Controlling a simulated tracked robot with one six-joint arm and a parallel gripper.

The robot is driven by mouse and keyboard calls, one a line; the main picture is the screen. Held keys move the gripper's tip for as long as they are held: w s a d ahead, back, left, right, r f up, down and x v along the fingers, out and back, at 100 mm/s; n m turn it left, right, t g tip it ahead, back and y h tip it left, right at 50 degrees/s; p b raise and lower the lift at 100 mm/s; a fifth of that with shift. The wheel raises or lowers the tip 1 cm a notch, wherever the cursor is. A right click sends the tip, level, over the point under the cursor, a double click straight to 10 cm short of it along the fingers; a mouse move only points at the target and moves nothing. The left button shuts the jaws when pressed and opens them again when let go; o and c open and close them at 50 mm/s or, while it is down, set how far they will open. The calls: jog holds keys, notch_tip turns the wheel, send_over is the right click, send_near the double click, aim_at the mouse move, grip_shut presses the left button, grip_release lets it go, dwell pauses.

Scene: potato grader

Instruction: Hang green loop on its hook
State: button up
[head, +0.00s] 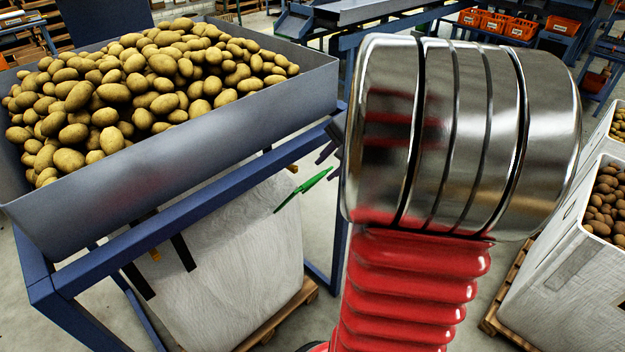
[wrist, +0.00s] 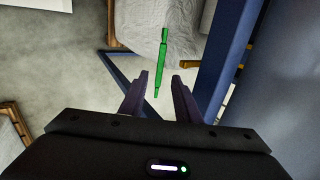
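The green loop (head: 303,189) shows edge-on as a thin green strip in front of the white bag under the potato hopper. In the wrist view the green loop (wrist: 162,50) stands lengthwise ahead of my gripper (wrist: 160,76). Its lower, pointed end reaches between the two dark fingers, with a gap on each side. My gripper is open and holds nothing. In the head view my arm hides most of the gripper. I cannot make out the loop's hook clearly in either view.
A grey hopper (head: 225,122) full of potatoes stands on a blue frame (head: 75,278) at left. A blue post (wrist: 226,65) runs close to the right of my gripper. A white potato box (head: 560,270) stands at right. Concrete floor lies between.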

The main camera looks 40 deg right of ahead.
aim_at(315, 179)
jog(key=x, duration=0.8)
jog(key=shift+c, duration=0.6)
grip_shut()
